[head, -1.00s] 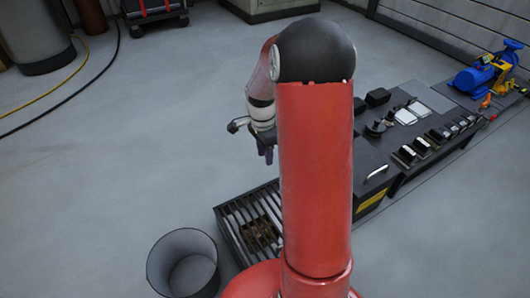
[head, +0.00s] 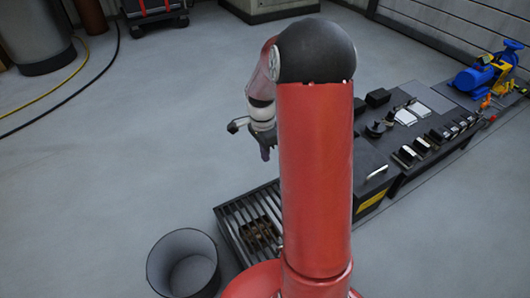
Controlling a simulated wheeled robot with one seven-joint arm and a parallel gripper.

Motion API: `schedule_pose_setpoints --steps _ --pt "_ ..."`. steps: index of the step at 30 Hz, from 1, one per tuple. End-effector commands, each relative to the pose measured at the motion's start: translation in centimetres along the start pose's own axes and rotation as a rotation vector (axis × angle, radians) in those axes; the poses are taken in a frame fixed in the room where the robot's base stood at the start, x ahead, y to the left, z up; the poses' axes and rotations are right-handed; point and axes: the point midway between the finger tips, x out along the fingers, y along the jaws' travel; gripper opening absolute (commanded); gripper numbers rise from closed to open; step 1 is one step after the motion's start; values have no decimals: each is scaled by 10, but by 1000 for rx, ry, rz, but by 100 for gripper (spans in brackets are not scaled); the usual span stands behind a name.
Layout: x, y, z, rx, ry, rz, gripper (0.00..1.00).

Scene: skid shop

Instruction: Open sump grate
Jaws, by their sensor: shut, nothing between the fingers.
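The sump grate (head: 234,216) is a dark barred cover low on the floor, left of my red arm link. It lies flat, and brownish shapes show between its bars. My arm link hides its right part. My gripper (head: 266,153) hangs pointing down above the far end of the grate, apart from it. It is small in the view, and its fingers are shut with nothing held. No grate handle can be made out.
A round grey bin (head: 184,262) stands just left of the grate. A dark box (head: 370,172) with a pale handle and a long bench (head: 420,172) with small parts stand to the right. A blue pump (head: 480,75) is at the far right.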

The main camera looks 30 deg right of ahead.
Motion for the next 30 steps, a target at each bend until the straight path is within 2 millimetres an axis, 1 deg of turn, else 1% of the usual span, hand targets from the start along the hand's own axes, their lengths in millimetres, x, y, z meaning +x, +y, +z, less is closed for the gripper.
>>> schedule_pose_setpoints --steps 19,20,27,30 --pt "0 0 0 0 0 0 0" --pt "0 0 0 0 0 0 3" --pt "0 0 0 0 0 0 34" --pt "0 0 0 0 0 0 34"
